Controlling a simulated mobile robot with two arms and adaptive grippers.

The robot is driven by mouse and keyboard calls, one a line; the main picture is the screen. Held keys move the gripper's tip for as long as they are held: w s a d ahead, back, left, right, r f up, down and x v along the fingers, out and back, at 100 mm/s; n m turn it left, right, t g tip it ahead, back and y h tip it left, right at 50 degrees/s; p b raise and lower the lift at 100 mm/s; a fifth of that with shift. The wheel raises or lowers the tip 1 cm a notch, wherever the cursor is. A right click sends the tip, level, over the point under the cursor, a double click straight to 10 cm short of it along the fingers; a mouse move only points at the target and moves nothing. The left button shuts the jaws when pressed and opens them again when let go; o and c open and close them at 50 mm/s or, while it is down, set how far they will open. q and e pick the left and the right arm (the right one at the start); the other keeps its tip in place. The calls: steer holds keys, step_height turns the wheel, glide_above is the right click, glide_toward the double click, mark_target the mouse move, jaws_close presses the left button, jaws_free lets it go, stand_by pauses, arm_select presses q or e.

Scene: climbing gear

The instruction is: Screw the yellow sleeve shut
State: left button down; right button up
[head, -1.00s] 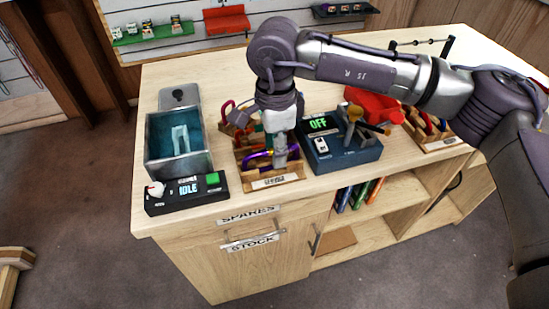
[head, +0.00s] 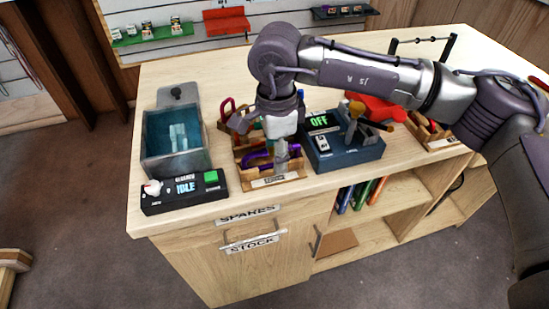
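My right gripper (head: 281,158) points straight down into a small wooden tray (head: 297,173) near the front of the bench. A purple carabiner (head: 257,159) lies in this tray, just left of and against or very close to the fingers. I cannot make out a yellow sleeve; the fingers hide part of the tray. Whether the fingers are apart or closed on something is too small to tell. Red carabiners (head: 227,106) and a green piece show at the tray's back, partly behind my wrist. My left gripper is out of view.
A blue device reading OFF (head: 345,155) stands close right of the tray. A black box reading IDLE (head: 185,192) and an open teal-lined bin (head: 160,166) stand left. A red object (head: 378,108) and another wooden tray (head: 440,143) are farther right. The back left benchtop is clear.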

steer(key=shift+f+b, duration=0.35)
steer(key=shift+f, duration=0.2)
steer(key=shift+w, duration=0.1)
steer(key=shift+w+a, duration=0.2)
steer(key=shift+w, duration=0.35)
steer(key=shift+w+a, duration=0.15)
steer(key=shift+w, duration=0.35)
steer(key=shift+r, duration=0.2)
steer(key=shift+s+d+r+p, duration=0.1)
steer(key=shift+s+r+p, duration=0.15)
steer(key=shift+r, duration=0.4)
steer(key=shift+s+r+p, duration=0.2)
steer(key=shift+r, duration=0.45)
steer(key=shift+s+d+b, duration=0.15)
steer(key=shift+s+b, duration=0.25)
steer(key=shift+s, duration=0.3)
steer(key=shift+f, duration=0.2)
